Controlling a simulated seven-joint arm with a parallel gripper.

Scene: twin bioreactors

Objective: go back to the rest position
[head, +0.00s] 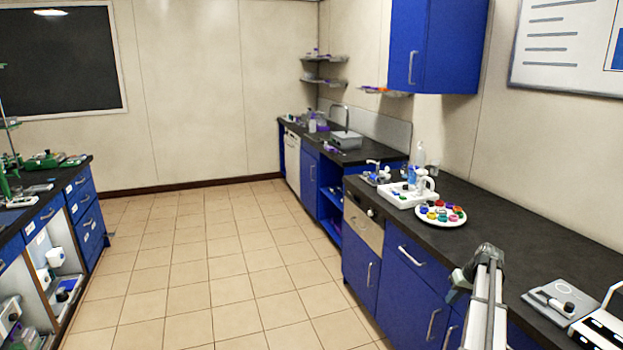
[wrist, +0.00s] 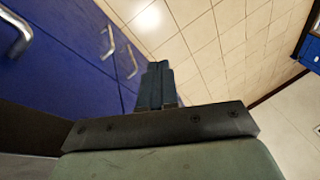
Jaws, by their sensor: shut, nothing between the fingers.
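My gripper (wrist: 155,85) shows in the wrist view with its two dark fingers together, shut and empty. It points out over the tiled floor, beside the blue cabinet fronts (wrist: 60,60) on the left of that view. In the head view my arm rises at the lower right, in front of the right-hand counter (head: 420,232). I cannot clearly make out the fingertips in the head view. Nothing is seen touching the fingers.
The right counter bears a white round tray (head: 441,216) of coloured pieces, a white rectangular tray (head: 405,197) and a grey flat device (head: 553,301). A blue wall cabinet (head: 436,45) hangs above. Another bench (head: 60,181) stands at left. The tiled floor (head: 210,265) between is clear.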

